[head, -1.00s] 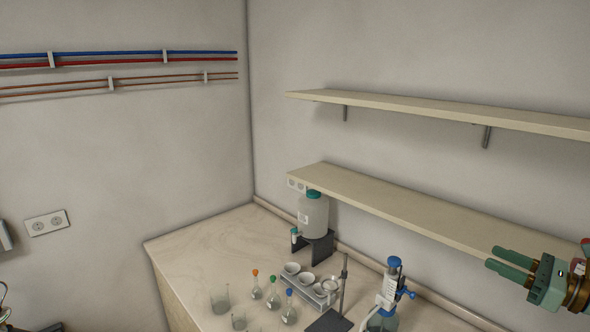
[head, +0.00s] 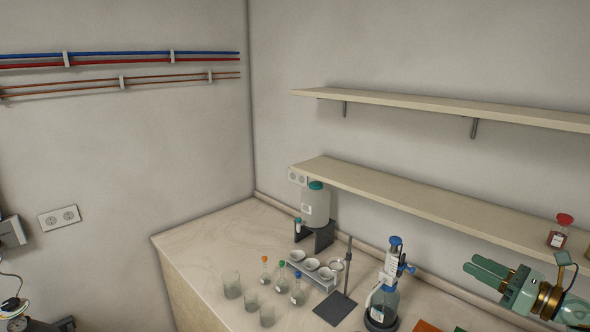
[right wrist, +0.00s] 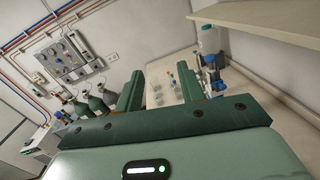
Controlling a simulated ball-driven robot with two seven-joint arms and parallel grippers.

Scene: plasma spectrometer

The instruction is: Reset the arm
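My right gripper (head: 474,267) is at the right of the head view, in the air in front of the lower shelf. It is empty. In the right wrist view its two green fingers (right wrist: 161,88) stand apart, with the bench top and glassware seen far beyond the gap. My left gripper is not in view.
A red-capped bottle (head: 559,232) stands on the lower shelf (head: 400,203) near my right gripper. The bench (head: 200,243) holds a blue-topped dispenser bottle (head: 384,300), a stand (head: 337,307), a crucible rack (head: 313,272), several beakers and flasks, and a white jug (head: 316,207).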

